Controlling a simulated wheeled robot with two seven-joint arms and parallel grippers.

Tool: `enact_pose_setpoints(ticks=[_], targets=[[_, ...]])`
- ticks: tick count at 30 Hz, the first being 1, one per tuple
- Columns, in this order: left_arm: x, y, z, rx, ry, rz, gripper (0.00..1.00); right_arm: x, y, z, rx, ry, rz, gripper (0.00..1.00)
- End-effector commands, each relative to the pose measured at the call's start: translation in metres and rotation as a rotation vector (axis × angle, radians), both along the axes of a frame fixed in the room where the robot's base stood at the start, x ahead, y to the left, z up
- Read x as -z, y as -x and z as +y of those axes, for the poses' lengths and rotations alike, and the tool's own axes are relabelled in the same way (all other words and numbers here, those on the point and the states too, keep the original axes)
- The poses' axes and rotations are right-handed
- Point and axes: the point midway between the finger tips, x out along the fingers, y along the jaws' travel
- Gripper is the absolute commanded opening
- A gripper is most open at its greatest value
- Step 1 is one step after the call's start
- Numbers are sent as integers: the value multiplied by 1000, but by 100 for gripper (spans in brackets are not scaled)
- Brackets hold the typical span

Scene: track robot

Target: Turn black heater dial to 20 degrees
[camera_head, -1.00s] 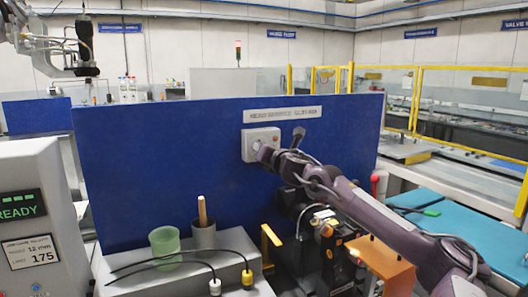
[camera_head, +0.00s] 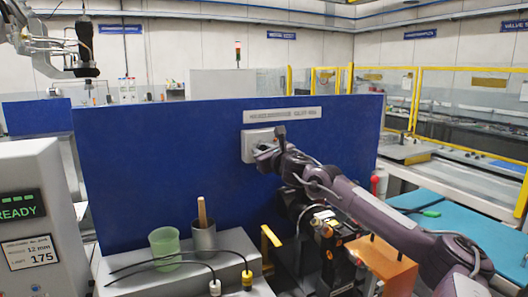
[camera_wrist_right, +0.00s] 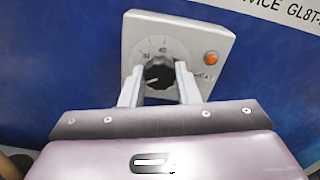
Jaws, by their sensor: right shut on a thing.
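The black heater dial (camera_wrist_right: 158,75) sits on a pale control box (camera_wrist_right: 145,30), with printed scale marks around the dial and an orange lamp (camera_wrist_right: 211,58) to its right. In the head view the control box (camera_head: 249,143) is on the blue panel and the dial is hidden behind my gripper. My right gripper (camera_wrist_right: 159,80) has its two pale fingers on either side of the dial, shut on it. A light pointer line shows on the dial's left side. In the head view my right gripper (camera_head: 264,153) reaches the box from the right.
The blue panel (camera_head: 160,150) stands upright with a label plate (camera_head: 282,115) above the box. Below are a green cup (camera_head: 165,247), a grey cup (camera_head: 203,238) with a wooden handle, and cables. A machine with a READY display (camera_head: 17,207) stands at left.

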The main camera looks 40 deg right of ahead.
Motion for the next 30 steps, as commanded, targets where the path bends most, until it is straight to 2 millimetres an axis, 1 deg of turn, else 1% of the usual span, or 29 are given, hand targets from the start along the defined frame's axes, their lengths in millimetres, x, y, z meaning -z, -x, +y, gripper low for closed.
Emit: enact_pose_setpoints(ticks=[1,15,16,21,30], targets=[[0,0,0,0,0,0,0,3,0,0,0,8,9,6],[0,0,0,0,0,0,0,3,0,0,0,21,13,6],[0,0,0,0,0,0,0,3,0,0,0,21,13,30],[0,0,0,0,0,0,0,2,0,0,0,21,11,51],[1,0,0,0,0,-1,0,1,1,0,1,19,8,51]])
